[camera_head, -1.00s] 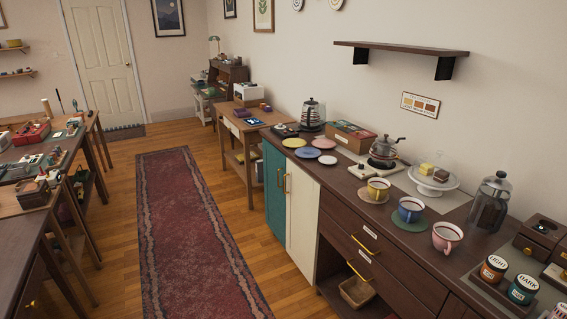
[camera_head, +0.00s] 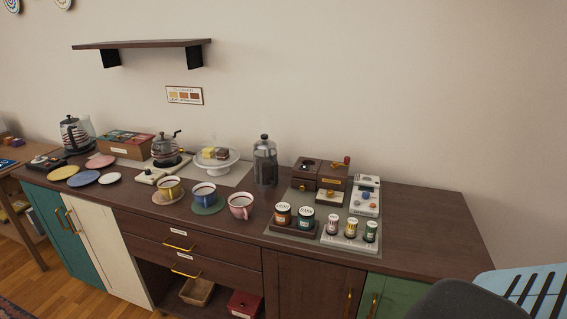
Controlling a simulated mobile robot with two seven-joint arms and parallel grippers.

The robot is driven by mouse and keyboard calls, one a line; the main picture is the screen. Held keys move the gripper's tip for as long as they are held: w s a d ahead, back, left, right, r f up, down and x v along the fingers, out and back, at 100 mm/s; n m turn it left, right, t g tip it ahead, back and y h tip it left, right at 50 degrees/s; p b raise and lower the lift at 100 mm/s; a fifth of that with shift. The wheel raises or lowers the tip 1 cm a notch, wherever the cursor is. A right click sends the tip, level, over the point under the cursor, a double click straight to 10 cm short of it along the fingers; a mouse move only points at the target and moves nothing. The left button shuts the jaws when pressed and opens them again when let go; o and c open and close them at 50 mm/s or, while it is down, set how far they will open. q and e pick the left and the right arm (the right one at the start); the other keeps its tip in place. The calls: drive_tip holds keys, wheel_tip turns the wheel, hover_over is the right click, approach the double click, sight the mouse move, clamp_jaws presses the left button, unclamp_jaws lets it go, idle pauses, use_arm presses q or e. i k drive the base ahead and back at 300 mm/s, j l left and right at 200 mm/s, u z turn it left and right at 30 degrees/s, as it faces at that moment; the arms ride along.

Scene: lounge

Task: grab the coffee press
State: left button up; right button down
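Nothing is touching the press.
In front of the press stand a pink cup (camera_head: 240,206), a blue cup (camera_head: 204,194) and a yellow cup (camera_head: 170,188). Wooden boxes (camera_head: 305,173) and several small jars (camera_head: 332,223) stand to its right. A dark rounded shape (camera_head: 455,302) and a light-blue slatted thing (camera_head: 525,290) fill the lower right corner.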

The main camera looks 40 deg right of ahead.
sight(266, 169)
drive_tip(key=i+z, duration=0.1)
drive_tip(key=z, duration=1.4)
drive_tip(key=i+j+z, duration=0.1)
drive_tip(key=j+z, duration=0.5)
drive_tip(key=j, duration=0.2)
drive_tip(key=i+j+z, duration=0.1)
drive_tip(key=j, duration=0.6)
drive_tip(key=i+j, duration=0.1)
drive_tip(key=j, duration=0.6)
drive_tip(key=j+z, duration=0.15)
drive_tip(key=j, duration=0.55)
drive_tip(key=i, duration=0.05)
